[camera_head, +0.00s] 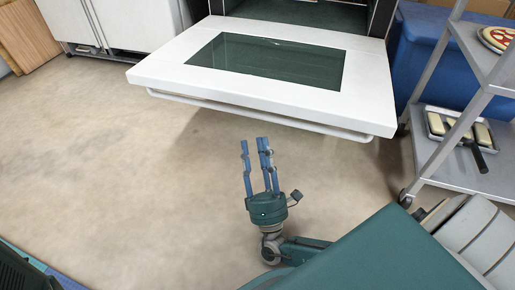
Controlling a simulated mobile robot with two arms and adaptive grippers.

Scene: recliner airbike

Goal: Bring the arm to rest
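My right gripper (256,153) shows in the head view, with its arm coming in from the lower right. Its blue fingers point up and stand apart, with nothing between them. The hand is in front of the lowered oven door (365,80) and apart from its handle bar (260,117), over the floor. My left gripper is not in view.
The white oven door with a dark glass pane hangs open at the top. A wheeled metal shelf (430,150) on the right bears a pizza (497,38) and a tray (433,122). A blue bin (420,55) stands behind it. Floor (110,170) at left is clear.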

